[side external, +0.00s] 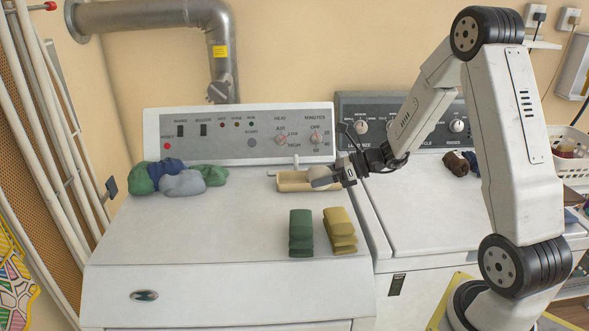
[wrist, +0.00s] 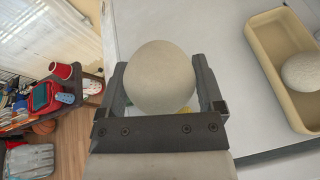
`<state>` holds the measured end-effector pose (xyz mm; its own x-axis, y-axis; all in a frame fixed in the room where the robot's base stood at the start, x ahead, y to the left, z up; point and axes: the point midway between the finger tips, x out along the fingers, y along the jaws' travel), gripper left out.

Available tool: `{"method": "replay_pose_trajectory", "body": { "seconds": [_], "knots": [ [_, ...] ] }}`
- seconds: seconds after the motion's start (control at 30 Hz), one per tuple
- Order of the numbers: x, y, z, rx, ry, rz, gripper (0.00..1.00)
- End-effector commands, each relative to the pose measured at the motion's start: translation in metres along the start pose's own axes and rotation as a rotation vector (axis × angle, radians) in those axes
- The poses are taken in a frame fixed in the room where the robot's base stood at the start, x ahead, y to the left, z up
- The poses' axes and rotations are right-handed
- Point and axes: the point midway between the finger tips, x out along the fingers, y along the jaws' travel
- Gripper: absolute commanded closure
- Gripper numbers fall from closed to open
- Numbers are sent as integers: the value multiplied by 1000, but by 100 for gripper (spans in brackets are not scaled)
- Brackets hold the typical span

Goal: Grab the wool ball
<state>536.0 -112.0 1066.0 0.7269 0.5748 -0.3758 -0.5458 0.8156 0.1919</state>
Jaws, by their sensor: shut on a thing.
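A pale grey wool ball (wrist: 160,78) sits between the two fingers of my gripper (wrist: 160,88) in the wrist view. The gripper is shut on it, and the ball looks whole and round. A tan tray (wrist: 262,60) lies to the right in the wrist view, with another pale ball (wrist: 302,72) in it, partly cut off by the frame edge. In the side external view my gripper (side external: 328,178) is at the right end of the tan tray (side external: 291,186) on the dryer top. The held ball is hard to make out there.
Folded green cloths (side external: 301,233) and yellow cloths (side external: 340,230) stand near the front of the dryer top (side external: 190,235). Crumpled green, blue and grey cloths (side external: 183,180) lie at the back left. The control panel (side external: 240,135) rises behind. The left front is clear.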

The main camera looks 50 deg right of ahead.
Motion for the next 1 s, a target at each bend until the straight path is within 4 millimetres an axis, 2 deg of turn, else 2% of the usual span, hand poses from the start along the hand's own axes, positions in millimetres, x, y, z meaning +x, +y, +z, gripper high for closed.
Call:
{"method": "replay_pose_trajectory", "body": {
  "seconds": [0.1,0.33,1.0],
  "knots": [
    [-11,10,1,0,-2,-2,71],
    [-21,21,0,0,0,0,71],
    [-22,23,0,0,0,0,71]
  ]
}}
